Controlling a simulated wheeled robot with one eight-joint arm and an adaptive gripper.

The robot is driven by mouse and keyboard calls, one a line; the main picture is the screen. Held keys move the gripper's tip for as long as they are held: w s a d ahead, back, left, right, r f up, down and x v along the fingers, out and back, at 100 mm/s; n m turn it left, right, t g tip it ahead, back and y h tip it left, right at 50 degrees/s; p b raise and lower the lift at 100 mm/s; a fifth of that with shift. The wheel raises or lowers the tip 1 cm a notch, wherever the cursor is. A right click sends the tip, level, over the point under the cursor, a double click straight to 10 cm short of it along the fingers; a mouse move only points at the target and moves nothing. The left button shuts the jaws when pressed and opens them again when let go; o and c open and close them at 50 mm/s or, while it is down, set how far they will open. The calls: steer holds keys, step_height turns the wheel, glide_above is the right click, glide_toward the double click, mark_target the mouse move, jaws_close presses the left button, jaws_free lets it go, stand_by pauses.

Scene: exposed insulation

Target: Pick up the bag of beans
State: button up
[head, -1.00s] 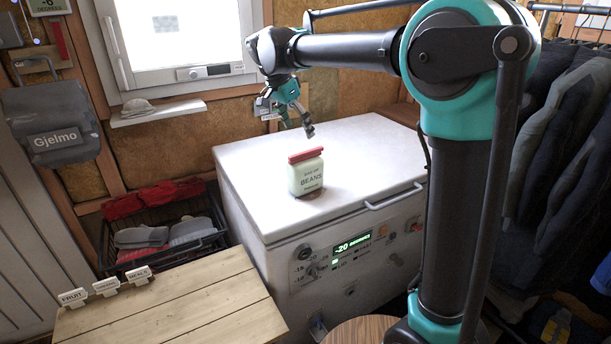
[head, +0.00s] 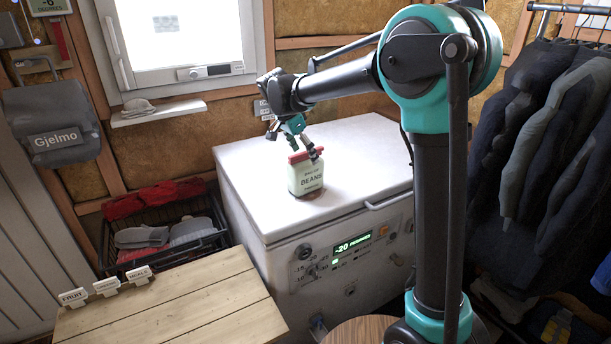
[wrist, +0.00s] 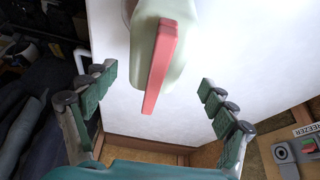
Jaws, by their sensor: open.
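The bag of beans (head: 307,177) is a pale green pouch with a red top strip and the word BEANS. It stands upright on the white freezer lid (head: 360,160). My gripper (head: 304,154) is at the bag's top edge in the head view, with a finger overlapping the red strip. In the wrist view the bag (wrist: 172,62) lies between and beyond the spread fingers of my gripper (wrist: 158,100), with its red strip pointing toward the palm. Gaps show on both sides of the bag, and the gripper is open and empty.
A wooden table (head: 175,305) with small label signs stands at the front left. A black wire basket (head: 165,232) with cloths is left of the freezer. Dark jackets (head: 540,130) hang at the right. The freezer lid around the bag is clear.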

mark_target(309, 166)
steer(key=shift+s+x, duration=0.2)
steer(key=shift+x, duration=1.1)
steer(key=shift+s+x, duration=0.15)
steer(key=shift+x, duration=1.1)
steer(key=shift+f, duration=0.35)
steer(key=shift+c, duration=0.2)
steer(key=c, duration=1.8)
steer(key=shift+r, duration=0.1)
